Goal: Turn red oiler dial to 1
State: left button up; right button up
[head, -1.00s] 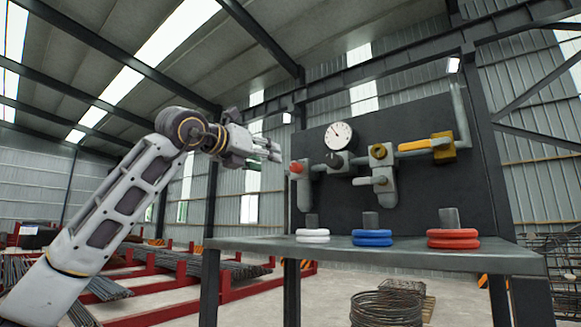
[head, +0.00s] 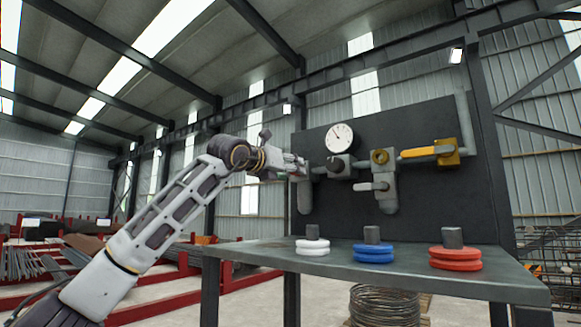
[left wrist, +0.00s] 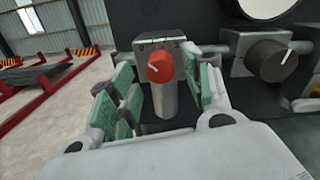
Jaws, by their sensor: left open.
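In the head view my left gripper (head: 290,165) is at the left end of the pipework and hides the dial. My right gripper is not in view.
A black knob (left wrist: 272,60) stands right of the dial, below a gauge (head: 339,137). A yellow lever valve (head: 430,151) is farther right on the dark panel (head: 460,195). White (head: 312,247), blue (head: 373,253) and red (head: 455,259) rings rest on the table below.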

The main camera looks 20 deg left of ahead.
pick_arm(q)
jog(key=shift+w+d, duration=0.15)
jog(key=shift+w, duration=0.2)
jog(key=shift+c, duration=0.4)
jog(key=c, duration=1)
jog(key=shift+o, duration=0.2)
jog(key=shift+m, duration=0.6)
jog(key=shift+m+p, duration=0.3)
jog(key=shift+m, duration=2.1)
jog(key=o, duration=1)
